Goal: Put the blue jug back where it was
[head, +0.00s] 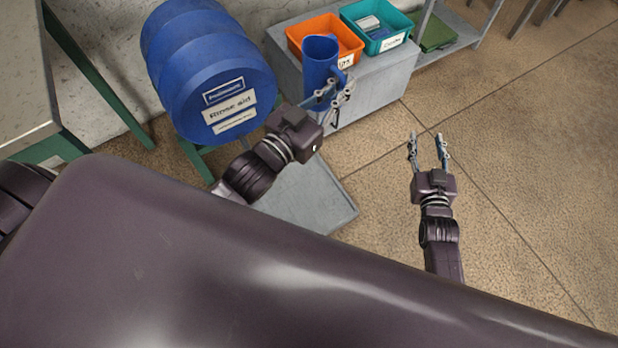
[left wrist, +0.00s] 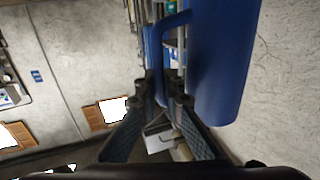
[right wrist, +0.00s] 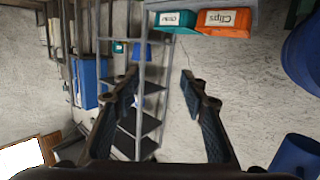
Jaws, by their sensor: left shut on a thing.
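The blue jug (head: 318,62) is held up in front of the orange bin, above the grey bench area, in the head view. My left gripper (head: 334,92) is shut on the jug's handle. In the left wrist view the jug (left wrist: 222,60) fills the upper right, and its handle (left wrist: 155,60) runs down between the fingers of my left gripper (left wrist: 166,88). My right gripper (head: 428,142) is open and empty over the bare floor; its spread fingers also show in the right wrist view (right wrist: 160,85).
A blue drum (head: 205,65) labelled "Rinse aid" lies on a green stand at the left. An orange bin (head: 352,48) and a teal bin (head: 397,40) sit on a grey bench (head: 385,82). A grey tray (head: 300,205) is below my left arm. The floor at right is clear.

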